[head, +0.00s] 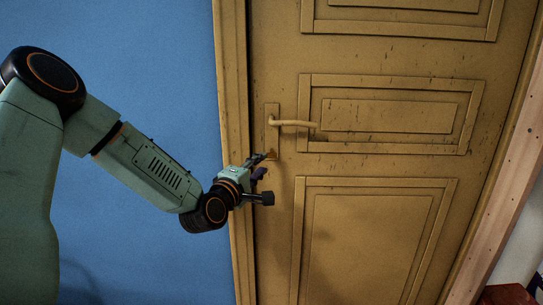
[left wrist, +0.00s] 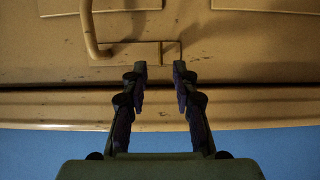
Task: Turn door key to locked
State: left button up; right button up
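A closed tan door (head: 375,155) has a lever handle (head: 292,123) on a long lock plate (head: 272,112). A small brass-coloured key (head: 271,155) appears at the lower end of the plate, partly hidden by my left gripper (head: 266,165). In the left wrist view the gripper (left wrist: 160,70) has its two fingers apart, with a clear gap between the tips. The thin outline of what looks like the key (left wrist: 171,52) lies just beyond that gap. I cannot tell its turn angle. The handle (left wrist: 91,30) is left of the fingers there. My right gripper is not in view.
The door frame (head: 232,130) stands left of the door, beside a plain blue wall (head: 165,65). The handle juts out above the gripper. A lighter wooden edge (head: 510,185) runs down the right side. A dark red object (head: 507,295) shows at the lower right.

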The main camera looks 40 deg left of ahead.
aim_at(271, 155)
pick_arm(q)
jog(key=w, duration=0.2)
jog(key=w+b, duration=0.1)
jog(key=w, duration=0.1)
jog(key=w+a, duration=0.1)
jog(key=w, duration=0.1)
jog(key=shift+w+f+b, duration=0.1)
jog(key=shift+f+b, duration=0.05)
jog(key=shift+b, duration=0.2)
jog(key=shift+w+a, duration=0.15)
jog(key=shift+w, duration=0.4)
jog(key=shift+w, duration=0.15)
grip_shut()
